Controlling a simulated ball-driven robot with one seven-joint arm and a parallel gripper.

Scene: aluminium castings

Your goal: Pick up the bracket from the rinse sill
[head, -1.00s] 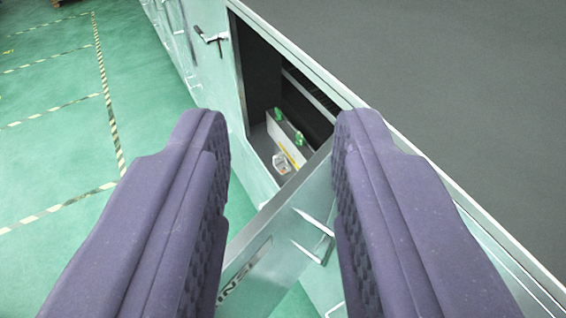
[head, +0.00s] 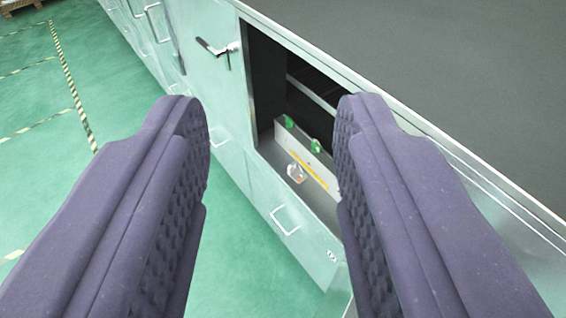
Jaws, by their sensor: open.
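My gripper (head: 272,115) is open, with its two purple padded fingers wide apart and nothing between them. Past the fingertips is an opening in the pale green cabinet front. A small shiny, pale piece (head: 296,172), which looks like the bracket, sits on the grey sill (head: 272,150) inside the opening. It is too small to make out its shape. It stands in front of a light grey block with a yellow strip (head: 308,172). The right finger hides the right end of the opening and sill.
Two green knobs (head: 289,121) are on the grey block behind the piece. A dark-handled lever (head: 216,47) sticks out left of the opening. A cabinet handle (head: 285,218) is below it. The dark grey top (head: 440,70) lies above right. Open green floor (head: 40,150) is at left.

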